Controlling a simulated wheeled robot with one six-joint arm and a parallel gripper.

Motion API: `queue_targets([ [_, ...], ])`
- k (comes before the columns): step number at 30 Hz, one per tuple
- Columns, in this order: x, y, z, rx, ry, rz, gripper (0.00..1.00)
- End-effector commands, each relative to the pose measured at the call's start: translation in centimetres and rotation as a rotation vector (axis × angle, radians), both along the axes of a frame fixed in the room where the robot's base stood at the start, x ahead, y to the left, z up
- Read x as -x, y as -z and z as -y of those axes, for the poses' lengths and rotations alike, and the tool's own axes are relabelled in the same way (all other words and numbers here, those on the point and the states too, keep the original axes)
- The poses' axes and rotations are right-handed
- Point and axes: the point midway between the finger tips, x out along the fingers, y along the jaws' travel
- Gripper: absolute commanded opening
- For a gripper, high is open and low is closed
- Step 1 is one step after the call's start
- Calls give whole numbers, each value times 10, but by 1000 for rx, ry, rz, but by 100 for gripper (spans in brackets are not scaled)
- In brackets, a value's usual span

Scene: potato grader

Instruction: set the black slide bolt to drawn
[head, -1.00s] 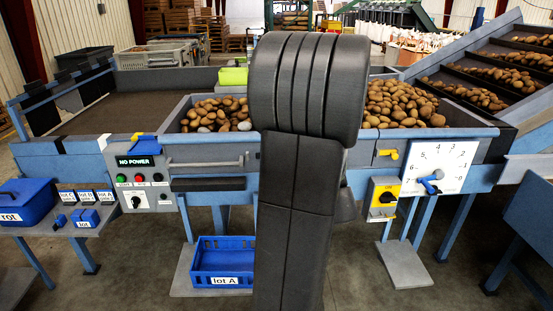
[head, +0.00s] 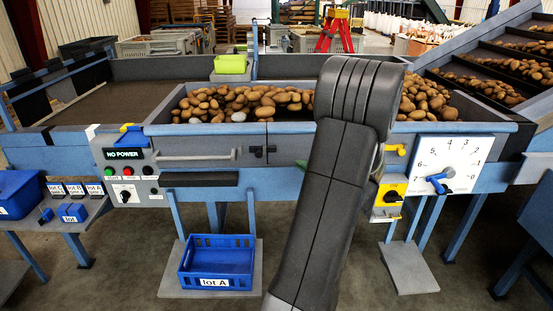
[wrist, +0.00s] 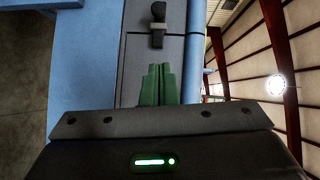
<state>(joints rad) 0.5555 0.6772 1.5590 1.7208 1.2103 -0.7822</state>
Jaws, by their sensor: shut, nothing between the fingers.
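The black slide bolt (head: 262,151) sits on the grey front panel of the potato bin, across a seam in the panel, just left of my arm in the head view. It also shows at the top of the wrist view (wrist: 158,24), beyond my fingertips. My gripper (wrist: 157,68) has green fingers held together, empty and apart from the bolt. In the head view my arm hides nearly all of the gripper. Whether the bolt spans the seam fully is too small to tell.
A horizontal grey handle (head: 195,157) and the control box (head: 126,170) lie left of the bolt. A yellow switch box (head: 389,198) and a white dial (head: 445,168) lie to the right. A blue lot A crate (head: 218,262) stands below. The bin (head: 160,128) holds potatoes.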

Motion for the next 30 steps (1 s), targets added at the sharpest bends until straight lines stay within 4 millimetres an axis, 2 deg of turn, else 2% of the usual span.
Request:
queue_targets([
  [5,-15,1,-12,0,-3,0,0],
  [17,-81,9,-62,0,-4,-2,0],
  [24,-83,15,-92,-1,-2,-1,0],
  [30,-83,17,-98,1,-1,-1,0],
])
